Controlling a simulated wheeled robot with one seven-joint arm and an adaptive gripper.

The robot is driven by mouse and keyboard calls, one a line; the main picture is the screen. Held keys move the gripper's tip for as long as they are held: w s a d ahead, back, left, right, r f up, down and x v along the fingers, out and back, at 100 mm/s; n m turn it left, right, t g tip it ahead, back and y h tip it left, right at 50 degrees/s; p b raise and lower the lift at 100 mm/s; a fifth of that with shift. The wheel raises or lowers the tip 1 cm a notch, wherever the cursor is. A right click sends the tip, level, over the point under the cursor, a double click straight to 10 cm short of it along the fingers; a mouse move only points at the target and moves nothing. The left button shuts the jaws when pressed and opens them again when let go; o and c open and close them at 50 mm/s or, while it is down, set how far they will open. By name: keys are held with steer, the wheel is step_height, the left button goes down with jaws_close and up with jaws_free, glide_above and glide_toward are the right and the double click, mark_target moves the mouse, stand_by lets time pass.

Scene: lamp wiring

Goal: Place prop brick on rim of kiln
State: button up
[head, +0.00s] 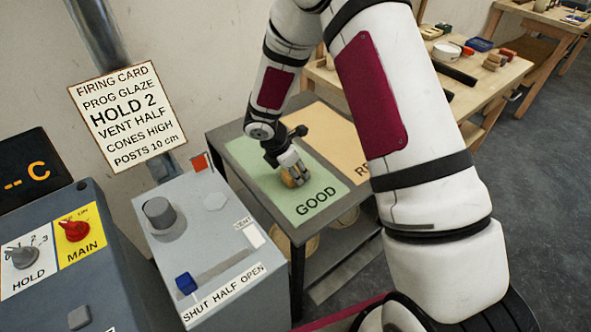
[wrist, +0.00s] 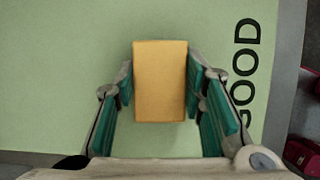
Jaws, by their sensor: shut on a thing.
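The prop brick (wrist: 159,80) is a yellow-orange block; in the wrist view it lies between the two green-padded fingers of my gripper (wrist: 160,88). In the head view the brick (head: 290,180) shows small under my gripper (head: 293,174), over the green GOOD area (head: 250,165) of the table. My gripper is shut on the brick. Whether the brick touches the table or is just above it, I cannot tell. A grey box (head: 200,225) with a vent slider stands to the left; I cannot tell whether it is the kiln, and no kiln rim is plainly visible.
A grey panel (head: 60,262) with red MAIN and grey HOLD knobs is at the lower left. A tan area (head: 335,140) adjoins the green one. A wooden bench (head: 470,80) with items stands at the back right.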

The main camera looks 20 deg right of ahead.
steer(key=o, duration=0.9)
steer(key=shift+f, duration=0.1)
steer(key=shift+c, duration=0.2)
steer(key=o, duration=0.3)
